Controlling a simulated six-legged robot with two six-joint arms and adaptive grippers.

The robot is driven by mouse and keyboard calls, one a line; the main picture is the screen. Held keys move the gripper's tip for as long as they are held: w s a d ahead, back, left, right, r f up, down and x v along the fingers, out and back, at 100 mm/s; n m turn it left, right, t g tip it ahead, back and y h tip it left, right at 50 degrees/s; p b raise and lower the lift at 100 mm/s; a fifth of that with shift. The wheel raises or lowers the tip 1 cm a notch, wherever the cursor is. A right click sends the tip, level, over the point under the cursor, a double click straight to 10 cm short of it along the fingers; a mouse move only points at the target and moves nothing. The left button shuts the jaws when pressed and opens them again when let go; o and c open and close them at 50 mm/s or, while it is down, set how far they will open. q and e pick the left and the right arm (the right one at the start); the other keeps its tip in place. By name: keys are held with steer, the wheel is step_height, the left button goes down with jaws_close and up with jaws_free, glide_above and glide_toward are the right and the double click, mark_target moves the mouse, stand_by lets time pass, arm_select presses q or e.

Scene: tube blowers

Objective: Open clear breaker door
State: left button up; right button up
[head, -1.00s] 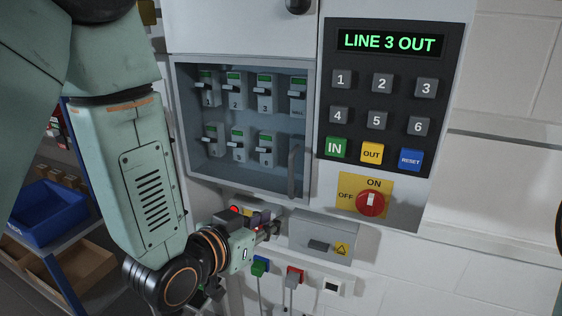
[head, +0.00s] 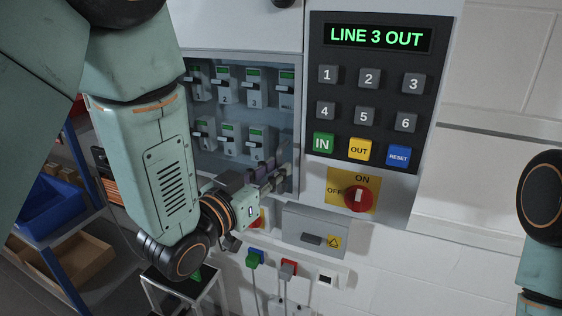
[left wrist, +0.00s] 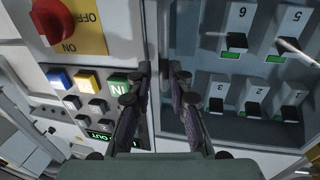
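The clear breaker door (head: 238,108) covers the recessed box of breakers in the head view and looks closed. Its vertical handle (left wrist: 164,35) is at the door's side nearest the keypad; my gripper partly hides it in the head view. My left gripper (head: 277,176) is at the door's lower right corner, by the handle. In the left wrist view the two dark fingers of my left gripper (left wrist: 160,70) are apart, with the handle in line with the gap between them. I cannot tell whether they touch it. My right gripper is out of view.
Right of the door is a keypad panel (head: 384,95) reading LINE 3 OUT, with a red rotary switch (head: 358,198) below. A grey box (head: 315,228) and plugged cables sit under the door. Shelves with a blue bin (head: 55,205) stand at the left.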

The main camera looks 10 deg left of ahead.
arm_select(q)
steer(key=shift+x, duration=1.15)
steer(key=shift+w+a+f, duration=0.15)
steer(key=shift+w+a, duration=0.1)
steer(key=shift+w, duration=0.15)
steer(key=shift+s+d, duration=0.2)
steer(key=shift+c, duration=0.2)
steer(key=shift+d, duration=0.1)
steer(key=shift+c, duration=0.6)
steer(key=shift+w+a, duration=0.15)
steer(key=shift+a, duration=0.1)
jaws_close()
steer(key=shift+d, duration=0.1)
